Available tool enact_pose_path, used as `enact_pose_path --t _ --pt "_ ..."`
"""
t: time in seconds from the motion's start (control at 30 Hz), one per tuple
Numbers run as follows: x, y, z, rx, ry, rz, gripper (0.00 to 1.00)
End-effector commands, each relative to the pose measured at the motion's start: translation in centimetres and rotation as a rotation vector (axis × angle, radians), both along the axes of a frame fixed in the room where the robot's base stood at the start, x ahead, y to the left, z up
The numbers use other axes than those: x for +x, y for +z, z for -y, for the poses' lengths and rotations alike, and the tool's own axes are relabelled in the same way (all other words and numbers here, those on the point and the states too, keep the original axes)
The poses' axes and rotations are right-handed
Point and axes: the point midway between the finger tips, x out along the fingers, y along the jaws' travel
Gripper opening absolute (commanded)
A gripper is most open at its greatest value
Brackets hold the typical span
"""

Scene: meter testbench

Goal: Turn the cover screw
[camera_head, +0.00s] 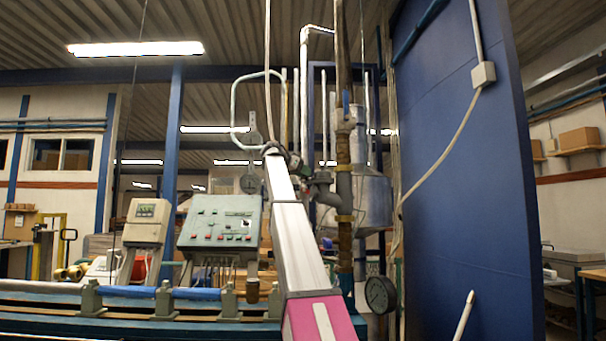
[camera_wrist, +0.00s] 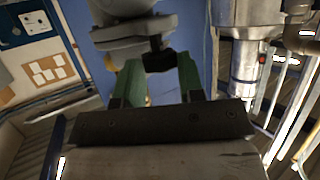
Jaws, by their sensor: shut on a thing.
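In the wrist view, the green fingers of my gripper (camera_wrist: 160,68) stand on either side of a small dark screw (camera_wrist: 157,47). The gripper is shut on this screw. The screw sits at the lower side of a grey rounded cover or housing (camera_wrist: 125,30), which fills the top of the view. In the head view my arm reaches up and away toward the grey pipework (camera_head: 344,185). My fingers and the screw are too small and too covered there to make out.
A blue wall panel (camera_head: 460,180) stands close on the right. A control box (camera_head: 218,224) and a meter display (camera_head: 147,212) stand at the left behind a horizontal pipe (camera_head: 135,291). A round gauge (camera_head: 380,294) is low beside my arm. A metal cylinder (camera_wrist: 245,55) is right of my gripper.

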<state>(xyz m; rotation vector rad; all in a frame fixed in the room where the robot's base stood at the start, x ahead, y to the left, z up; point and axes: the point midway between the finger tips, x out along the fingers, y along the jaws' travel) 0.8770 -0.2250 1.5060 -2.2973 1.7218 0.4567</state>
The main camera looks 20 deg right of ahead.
Motion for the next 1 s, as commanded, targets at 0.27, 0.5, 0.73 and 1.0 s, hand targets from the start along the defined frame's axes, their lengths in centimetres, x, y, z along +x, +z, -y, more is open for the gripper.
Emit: enact_pose_path --t 0.27,0.5,0.73,1.0 --pt "-0.80 -0.24 0.33 0.002 0.211 -0.001 0.12" --pt "-0.89 -0.11 0.46 0.002 0.382 -0.001 0.12" --pt "-0.78 -0.05 0.42 0.001 0.411 -0.001 0.12" --pt "-0.79 -0.04 0.41 0.000 0.409 0.000 0.61"
